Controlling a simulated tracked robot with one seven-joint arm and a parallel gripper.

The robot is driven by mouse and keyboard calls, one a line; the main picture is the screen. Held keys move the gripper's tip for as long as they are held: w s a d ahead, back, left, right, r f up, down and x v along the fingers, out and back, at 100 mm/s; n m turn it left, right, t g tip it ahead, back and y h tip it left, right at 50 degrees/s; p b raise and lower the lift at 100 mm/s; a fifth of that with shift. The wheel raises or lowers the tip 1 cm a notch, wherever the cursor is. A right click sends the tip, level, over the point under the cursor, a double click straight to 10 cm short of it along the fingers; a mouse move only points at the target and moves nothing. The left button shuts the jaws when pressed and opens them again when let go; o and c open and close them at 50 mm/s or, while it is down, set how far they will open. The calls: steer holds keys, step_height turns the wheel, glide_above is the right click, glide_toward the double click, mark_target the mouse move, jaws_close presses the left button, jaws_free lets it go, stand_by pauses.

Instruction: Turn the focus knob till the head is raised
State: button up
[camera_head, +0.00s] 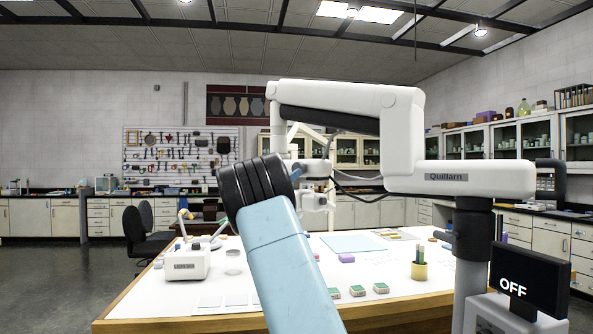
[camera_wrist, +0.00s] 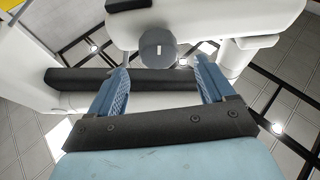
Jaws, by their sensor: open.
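The white microscope marked Quillarn (camera_head: 465,178) stands on a pole at the right, its jointed arm reaching left over the table. Its small white head (camera_head: 314,201) hangs at the arm's left end, partly behind my arm. In the wrist view a dark grey round knob (camera_wrist: 158,47) with a small pale mark sits on the white body (camera_wrist: 205,22). My gripper (camera_wrist: 161,68) is open and empty, its two blue fingers pointing at the knob. The knob shows between and just beyond the fingertips; I cannot tell whether they touch it. My arm hides most of the gripper in the head view.
The white-topped table (camera_head: 400,262) holds a pencil cup (camera_head: 419,270), several small green-topped boxes (camera_head: 357,290) and a white device (camera_head: 187,264). A black sign reading OFF (camera_head: 530,280) stands at the lower right. White microscope parts lie close around my fingers.

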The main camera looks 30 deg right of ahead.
mark_target(296, 168)
steer(key=shift+x, duration=3.15)
steer(key=c, duration=0.9)
steer(key=shift+w+a, duration=0.1)
steer(key=shift+a, duration=0.05)
steer(key=shift+c, duration=0.5)
steer(key=shift+n, duration=0.3)
